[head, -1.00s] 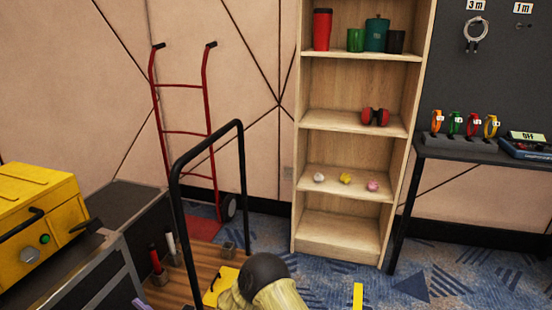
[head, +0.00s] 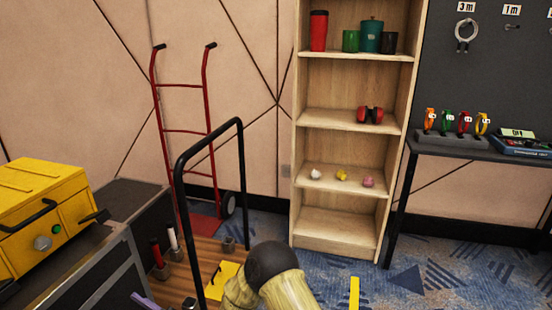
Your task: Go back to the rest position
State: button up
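A part of my own arm, yellowish with a dark round joint, shows at the bottom middle of the head view. My gripper is not in the frame, so its opening and anything it might hold are hidden.
A black-railed cart (head: 180,190) with a wooden deck stands close at the left. A yellow box (head: 42,215) sits on a dark case. A red hand truck (head: 185,130) leans by the wall. A wooden shelf (head: 338,227) and a dark table (head: 470,150) stand ahead.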

jog(key=w+d+f+m+t+h+p, duration=0.2)
jog(key=w+d+m+t+h, duration=0.1)
jog(key=w+d+h, duration=0.95)
jog(key=w+d+r+m+h, duration=0.1)
jog(key=d+m+h, duration=0.5)
jog(key=d, duration=1.1)
jog(key=s+d+r+m+g+h+p, duration=0.1)
jog(key=s+d+r+m+g+h, duration=0.2)
jog(key=s+d, duration=0.6)
jog(key=s+d+r+m+g+h+p, duration=0.1)
jog(key=s+d+m+g+h, duration=0.15)
jog(key=s+d+m, duration=0.55)
notch_tip(320, 180, up, 38)
jog(key=w+d+n+p, duration=0.1)
jog(key=n+p, duration=0.2)
jog(key=p, duration=3.4)
jog(key=shift+w+d+t+h+p, duration=0.15)
jog(key=shift+d+t+h+p, duration=0.15)
jog(key=shift+d+t, duration=0.1)
jog(key=shift+f, duration=0.15)
